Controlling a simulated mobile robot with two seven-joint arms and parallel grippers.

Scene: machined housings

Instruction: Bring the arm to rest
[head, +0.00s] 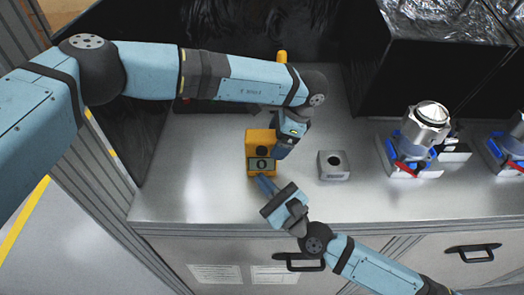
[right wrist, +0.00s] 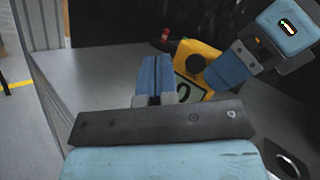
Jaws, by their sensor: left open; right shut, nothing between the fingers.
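My left arm reaches in from the left, and its gripper (head: 284,150) is open at the upper right side of a yellow box (head: 252,138). I cannot tell whether it touches the box. My right gripper (head: 262,183) is shut and empty, its tips close to the lower front of the box. In the right wrist view the shut blue fingers (right wrist: 155,75) show left of the yellow box (right wrist: 208,55). The left gripper (right wrist: 231,70) overlaps the box's right side there. The box has a dark knob and a panel marked "0".
A grey block with a round hole (head: 333,166) lies right of the box. A silver cylindrical housing (head: 427,122) stands in a blue and red fixture farther right, with another fixture at the right edge. The bench (head: 190,175) is clear at left. Black bins stand behind.

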